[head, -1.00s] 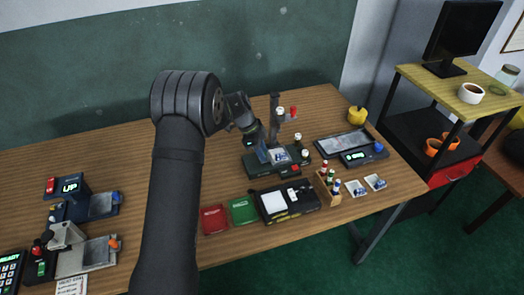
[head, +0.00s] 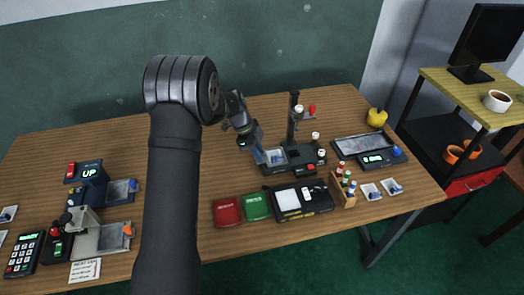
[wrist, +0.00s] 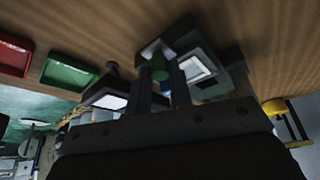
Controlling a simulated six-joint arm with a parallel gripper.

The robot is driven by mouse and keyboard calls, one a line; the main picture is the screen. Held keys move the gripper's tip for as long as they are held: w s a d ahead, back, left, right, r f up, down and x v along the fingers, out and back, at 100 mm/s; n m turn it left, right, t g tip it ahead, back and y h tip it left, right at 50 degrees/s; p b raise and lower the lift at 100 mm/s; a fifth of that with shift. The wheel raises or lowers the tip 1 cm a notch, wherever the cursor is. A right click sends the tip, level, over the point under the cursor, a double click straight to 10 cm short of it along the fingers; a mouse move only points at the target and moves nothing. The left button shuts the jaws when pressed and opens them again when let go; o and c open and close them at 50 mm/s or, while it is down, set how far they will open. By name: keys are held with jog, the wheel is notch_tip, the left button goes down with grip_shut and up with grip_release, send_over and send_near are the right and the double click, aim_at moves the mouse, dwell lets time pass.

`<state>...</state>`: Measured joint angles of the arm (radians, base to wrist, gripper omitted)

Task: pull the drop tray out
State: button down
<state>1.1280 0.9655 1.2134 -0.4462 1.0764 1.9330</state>
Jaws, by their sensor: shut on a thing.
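The drop tray (head: 276,157), a small pale square piece, sticks out from the left side of the dark base (head: 295,156) of the film tower, which carries an upright column (head: 294,118). My gripper (head: 262,158) is at the tray's left end, low over the table. In the wrist view my gripper (wrist: 161,82) is shut around a green knob (wrist: 159,68), with the tray (wrist: 195,68) just beyond it. The head view does not show the knob clearly. Whether the tray's far end is still in the base cannot be told.
Red (head: 227,211) and green (head: 257,206) trays and a black light box (head: 303,199) lie in front of the tower. A bottle rack (head: 344,188) and a scale (head: 368,152) stand to the right. The table left of the tower is partly hidden by my arm.

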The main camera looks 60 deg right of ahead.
jog(key=shift+w+a, duration=0.15)
jog(key=c, duration=1.4)
grip_release()
jog(key=shift+a, duration=0.1)
jog(key=shift+c, duration=0.2)
jog(key=shift+o, duration=0.7)
jog(key=v, duration=1.7)
jog(key=shift+r, duration=0.2)
jog(key=shift+f, duration=0.1)
jog(key=x, duration=1.7)
jog(key=shift+f, duration=0.15)
jog(key=shift+d, duration=0.25)
